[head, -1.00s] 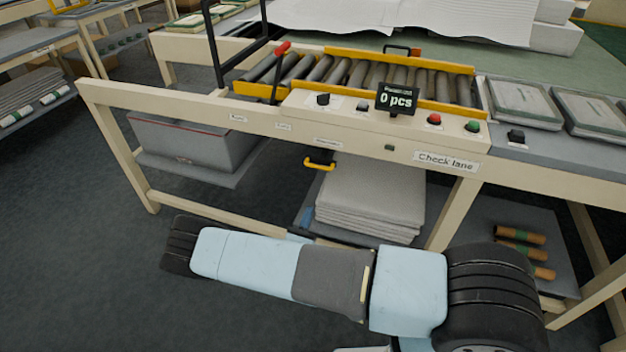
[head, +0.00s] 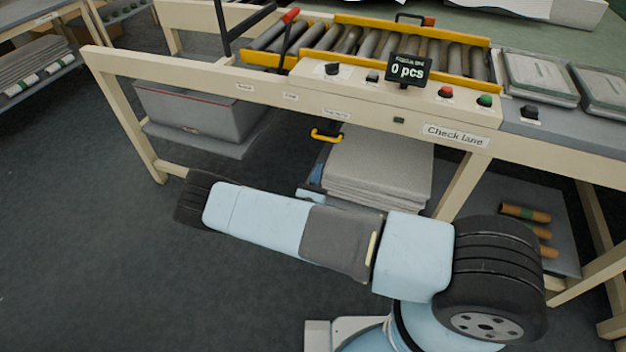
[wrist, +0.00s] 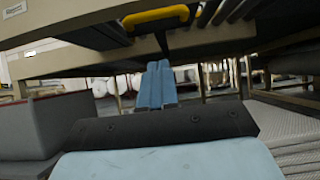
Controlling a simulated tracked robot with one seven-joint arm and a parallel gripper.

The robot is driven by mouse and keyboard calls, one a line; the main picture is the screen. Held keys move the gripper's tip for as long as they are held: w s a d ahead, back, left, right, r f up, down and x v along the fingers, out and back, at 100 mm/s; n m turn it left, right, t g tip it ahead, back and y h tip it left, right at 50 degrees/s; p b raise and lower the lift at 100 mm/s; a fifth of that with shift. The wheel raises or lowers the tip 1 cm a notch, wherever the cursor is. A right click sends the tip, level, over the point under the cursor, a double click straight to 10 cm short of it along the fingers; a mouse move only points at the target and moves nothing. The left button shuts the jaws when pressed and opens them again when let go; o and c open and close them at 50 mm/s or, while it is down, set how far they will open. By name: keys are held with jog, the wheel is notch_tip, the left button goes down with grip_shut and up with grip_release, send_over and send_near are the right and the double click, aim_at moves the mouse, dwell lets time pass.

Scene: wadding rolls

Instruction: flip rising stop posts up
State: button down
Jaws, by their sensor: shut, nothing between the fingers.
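The check lane (head: 340,20) is a bench-top roller conveyor with yellow side rails. No raised stop posts can be made out on it. A dark lever with a red grip (head: 290,15) stands upright at its left end. A yellow handle (head: 326,136) hangs below the bench front; it also shows at the top of the wrist view (wrist: 155,16). My gripper (wrist: 160,66) has light blue fingers, shut and empty, below the yellow handle and apart from it. In the head view only a small blue part of my gripper (head: 317,172) shows above my arm.
Below the bench are a grey bin (head: 195,108), stacked grey sheets (head: 380,165) and brown rolls (head: 525,212). The floor at left is clear.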

aim_at(323, 139)
jog(key=w+d+r, duration=0.1)
jog(key=w+r, duration=0.3)
jog(key=r, duration=0.2)
jog(key=shift+d, duration=0.2)
jog(key=shift+r, duration=0.1)
notch_tip(323, 139, up, 5)
jog(key=shift+f, duration=0.1)
dwell(0.4)
